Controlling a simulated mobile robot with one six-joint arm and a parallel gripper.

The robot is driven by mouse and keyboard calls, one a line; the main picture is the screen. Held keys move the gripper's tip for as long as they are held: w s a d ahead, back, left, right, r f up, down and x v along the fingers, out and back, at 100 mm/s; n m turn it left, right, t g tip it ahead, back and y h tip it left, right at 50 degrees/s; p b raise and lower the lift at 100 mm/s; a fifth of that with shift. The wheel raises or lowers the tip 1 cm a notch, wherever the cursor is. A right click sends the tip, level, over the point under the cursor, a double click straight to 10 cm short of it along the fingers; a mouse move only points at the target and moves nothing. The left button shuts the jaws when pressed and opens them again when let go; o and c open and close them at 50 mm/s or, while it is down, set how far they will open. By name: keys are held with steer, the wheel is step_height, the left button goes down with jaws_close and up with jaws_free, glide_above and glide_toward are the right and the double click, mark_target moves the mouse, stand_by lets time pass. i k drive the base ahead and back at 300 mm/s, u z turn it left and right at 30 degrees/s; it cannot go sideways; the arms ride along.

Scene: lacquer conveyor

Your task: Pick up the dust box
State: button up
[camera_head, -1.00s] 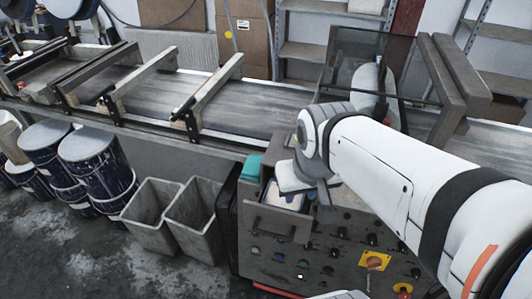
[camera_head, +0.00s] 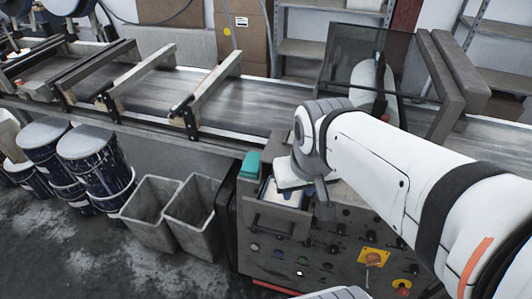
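Two grey, open-topped, tapered bins stand side by side on the floor left of the control cabinet. The left bin (camera_head: 150,220) and the right bin (camera_head: 193,222) look alike, and I cannot tell which one is meant by the dust box. Both look upright and empty as far as their insides show. My gripper (camera_head: 318,205) is above the cabinet's open drawer, to the right of the bins and well apart from them. Its fingers are small and partly hidden by my wrist, so their opening is unclear.
The control cabinet (camera_head: 300,255) has knobs and an open drawer (camera_head: 281,219) with light contents. A teal item (camera_head: 250,164) lies at its top left. Several dark drums (camera_head: 95,160) stand left of the bins. The conveyor (camera_head: 255,105) runs behind. Floor in front of the bins is clear.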

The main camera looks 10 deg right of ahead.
mark_target(269, 195)
steer(key=z, duration=2.25)
steer(key=k, duration=1.6)
steer(key=u, duration=0.65)
steer(key=i, duration=1)
steer(key=u, duration=0.05)
